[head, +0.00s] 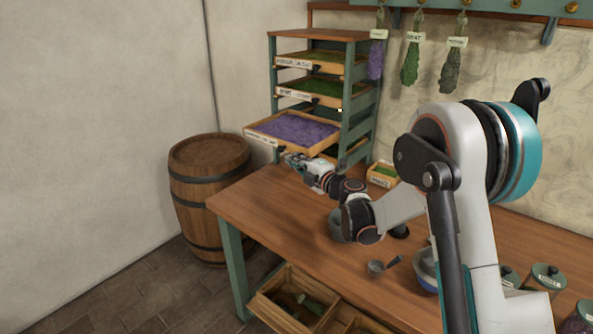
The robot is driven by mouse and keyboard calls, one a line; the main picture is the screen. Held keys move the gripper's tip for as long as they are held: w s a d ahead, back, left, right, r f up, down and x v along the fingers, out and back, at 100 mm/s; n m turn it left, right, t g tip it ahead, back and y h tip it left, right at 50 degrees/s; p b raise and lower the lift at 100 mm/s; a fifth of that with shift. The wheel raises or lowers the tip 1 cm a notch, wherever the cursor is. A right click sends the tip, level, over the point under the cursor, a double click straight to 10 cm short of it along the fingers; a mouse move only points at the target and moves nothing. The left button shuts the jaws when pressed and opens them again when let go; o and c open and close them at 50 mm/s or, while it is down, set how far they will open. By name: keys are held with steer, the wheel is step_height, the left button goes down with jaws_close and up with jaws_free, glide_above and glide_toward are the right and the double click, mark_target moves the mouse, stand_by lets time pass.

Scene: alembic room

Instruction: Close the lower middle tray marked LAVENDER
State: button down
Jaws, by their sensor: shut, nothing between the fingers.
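The tray with purple lavender (294,132) is in the rack (356,117) on the far left of the bench. It sticks out of the rack's front, further out than the trays above it. Its front label is too small to read surely. My gripper (290,158) is just below and in front of this tray, near its front right edge. The gripper looks shut and empty. I cannot tell whether it touches the tray. Two trays with green herbs, an upper one (318,58) and a middle one (318,88), sit above the lavender tray.
A wooden barrel (205,190) stands left of the bench (300,222). A small labelled box (381,176) is behind my wrist. A scoop (384,266) and jars (545,279) lie toward the front right. An open drawer (262,308) juts out below. Herb bunches (411,65) hang on the wall.

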mark_target(329, 142)
steer(key=shift+w+d, duration=0.55)
steer(key=shift+w, duration=0.15)
steer(key=w+d, duration=0.3)
steer(key=w, duration=0.1)
steer(key=w+d, duration=0.3)
steer(key=w, duration=0.1)
steer(key=w+d, duration=0.4)
steer(key=shift+w, duration=0.4)
steer(key=shift+s+a, duration=0.1)
